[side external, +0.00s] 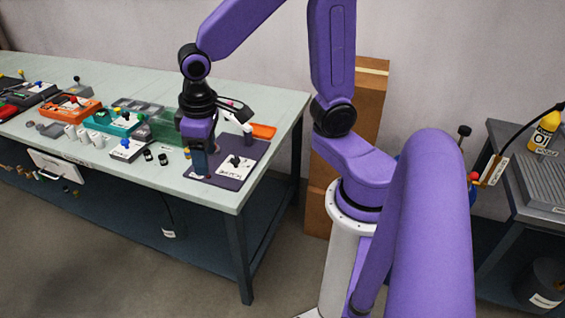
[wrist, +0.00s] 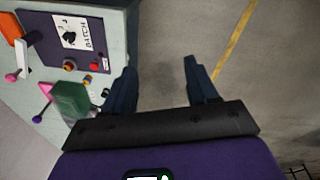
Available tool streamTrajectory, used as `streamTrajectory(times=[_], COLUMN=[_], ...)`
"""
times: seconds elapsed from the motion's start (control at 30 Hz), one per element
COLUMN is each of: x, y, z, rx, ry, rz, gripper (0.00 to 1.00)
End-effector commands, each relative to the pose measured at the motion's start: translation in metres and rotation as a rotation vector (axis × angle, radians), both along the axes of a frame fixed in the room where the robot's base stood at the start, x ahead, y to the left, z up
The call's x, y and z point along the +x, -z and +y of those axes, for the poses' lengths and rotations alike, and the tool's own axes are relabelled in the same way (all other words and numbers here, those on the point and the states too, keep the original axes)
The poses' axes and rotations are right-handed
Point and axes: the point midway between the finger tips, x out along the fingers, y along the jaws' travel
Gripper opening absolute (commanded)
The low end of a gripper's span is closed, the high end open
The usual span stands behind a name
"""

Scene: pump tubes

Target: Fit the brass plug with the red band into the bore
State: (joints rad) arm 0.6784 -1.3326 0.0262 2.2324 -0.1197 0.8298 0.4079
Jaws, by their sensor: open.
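My gripper (wrist: 160,67) is open with nothing between its fingers, and bare floor shows between them in the wrist view. In the side view my gripper (side external: 201,172) hangs over the left part of the dark mat (side external: 225,182). A small brass-coloured piece (wrist: 69,65) stands by the mat's edge in the wrist view, left of the fingers. A small red piece (wrist: 94,68) is on the mat beside it. I cannot tell which is the red-banded plug. A white BATCH plate (wrist: 76,34) with dark parts lies on the mat. I cannot make out the bore.
A green see-through box (wrist: 70,101) stands near the mat. An orange tray (side external: 263,131) is behind the mat. A white-headed lamp (side external: 236,115), white cylinders (side external: 83,136) and a teal unit (side external: 113,122) are also on the bench. The bench's right edge is close to the mat.

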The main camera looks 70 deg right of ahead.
Motion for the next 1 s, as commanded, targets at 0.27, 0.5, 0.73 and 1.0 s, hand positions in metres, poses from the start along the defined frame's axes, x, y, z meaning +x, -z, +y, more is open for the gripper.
streamTrajectory(times=[0.27,0.5,0.73,1.0], x=[-0.101,-0.155,-0.166,-0.165], y=[-0.009,-0.009,-0.008,-0.008], z=[0.002,-0.010,-0.014,-0.013], rx=[0.012,0.017,0.017,0.017], ry=[-0.451,-0.717,-0.779,-0.775], rz=[0.047,0.077,0.086,0.085], gripper=[0.58,0.58,0.58,0.58])
